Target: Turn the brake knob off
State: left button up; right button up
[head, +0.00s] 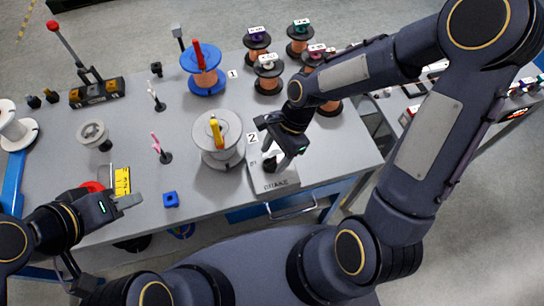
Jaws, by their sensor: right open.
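The brake box (276,183) is a grey block marked BRAKE at the front edge of the table, right of the middle. Its dark knob (270,165) stands on top and is partly covered by my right gripper (277,160). That gripper reaches down over the knob with its fingers apart, one on each side. I cannot tell whether the fingers touch the knob, or which way the knob is turned. My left gripper (128,201) is at the front left of the table, away from the brake. Its opening is not clear from this angle.
A white spool (217,140) with a yellow handle stands close left of the brake, and a blue spool (204,72) behind it. Several wire spools (267,72) stand at the back right.

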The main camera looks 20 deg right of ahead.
jog(key=shift+x, duration=1.15)
jog(key=c, duration=1)
jog(key=shift+o, duration=0.2)
